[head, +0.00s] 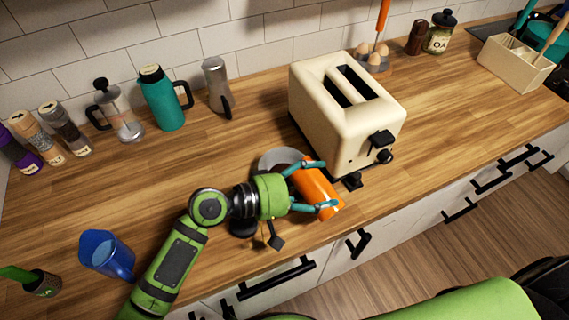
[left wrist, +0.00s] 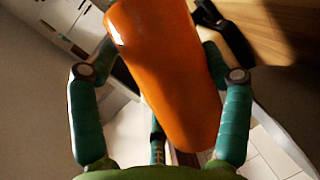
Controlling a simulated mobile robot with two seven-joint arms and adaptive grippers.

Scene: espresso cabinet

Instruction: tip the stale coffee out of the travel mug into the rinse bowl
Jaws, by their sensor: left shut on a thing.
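The orange travel mug (head: 314,186) is held in my left gripper (head: 326,184), just in front of the toaster. The teal fingers close around its sides. The mug is strongly tilted in the head view. The mug also fills the middle of the left wrist view (left wrist: 165,75), between the two fingers. Its opening and any coffee inside are not visible. A grey bowl (head: 273,157), which looks like the rinse bowl, sits on the counter beside and behind the mug. My gripper and the mug hide much of it. My right gripper is not in view.
A cream toaster (head: 345,110) stands close behind the mug. A blue jug (head: 105,255) stands at the front left. A French press (head: 119,115), a teal jug (head: 163,100) and a steel mug (head: 216,88) line the wall. The wooden counter (head: 440,130) is clear right of the toaster.

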